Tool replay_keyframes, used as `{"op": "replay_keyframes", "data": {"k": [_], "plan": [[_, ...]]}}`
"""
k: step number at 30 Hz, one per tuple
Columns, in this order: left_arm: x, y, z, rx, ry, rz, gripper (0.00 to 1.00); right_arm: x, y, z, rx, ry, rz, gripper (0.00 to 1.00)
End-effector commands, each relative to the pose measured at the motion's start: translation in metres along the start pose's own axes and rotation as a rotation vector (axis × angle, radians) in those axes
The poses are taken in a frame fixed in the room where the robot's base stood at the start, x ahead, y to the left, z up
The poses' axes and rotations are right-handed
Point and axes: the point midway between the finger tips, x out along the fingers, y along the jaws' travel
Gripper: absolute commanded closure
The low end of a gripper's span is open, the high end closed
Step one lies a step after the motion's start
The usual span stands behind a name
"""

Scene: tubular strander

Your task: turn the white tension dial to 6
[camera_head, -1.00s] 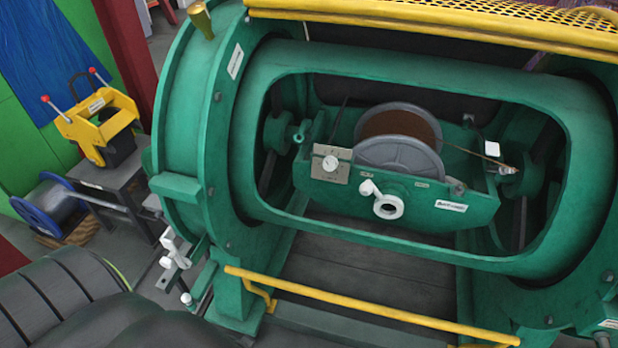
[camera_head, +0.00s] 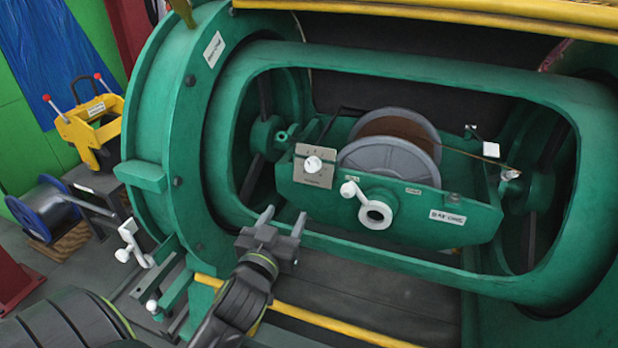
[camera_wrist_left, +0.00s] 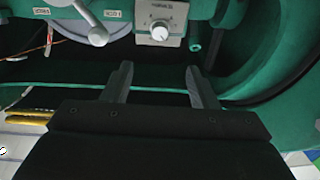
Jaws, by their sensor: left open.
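The white tension dial (camera_head: 312,164) sits on a square metal plate (camera_head: 316,176) at the left end of the green cradle inside the machine's window. In the left wrist view the dial (camera_wrist_left: 159,31) is at the top, beyond the fingertips. The plate's markings are too small to read. My left gripper (camera_head: 284,222) is open and empty, below and to the left of the dial, near the window's lower edge. It also shows in the left wrist view (camera_wrist_left: 159,80), its two fingers apart and touching nothing. My right gripper is not in view.
A white crank handle with a ring (camera_head: 375,213) is on the cradle's front, right of the dial. A grey-flanged spool (camera_head: 390,165) stands behind it. The green window rim (camera_head: 400,258) runs below the cradle. A yellow rail (camera_head: 330,325) lies lower.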

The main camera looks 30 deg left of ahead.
Motion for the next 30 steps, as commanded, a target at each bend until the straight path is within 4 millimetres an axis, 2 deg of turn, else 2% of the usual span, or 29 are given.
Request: {"op": "replay_keyframes", "data": {"k": [5, 24, 30], "plan": [[0.020, 0.001, -0.003, 0.002, 0.008, 0.002, 0.47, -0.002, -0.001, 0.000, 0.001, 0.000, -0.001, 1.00], [0.144, 0.000, -0.001, 0.001, 0.004, 0.000, 0.47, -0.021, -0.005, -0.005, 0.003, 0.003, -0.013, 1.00], [0.166, 0.000, -0.001, 0.001, 0.002, 0.000, 0.47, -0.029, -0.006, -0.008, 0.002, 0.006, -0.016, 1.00]]}}
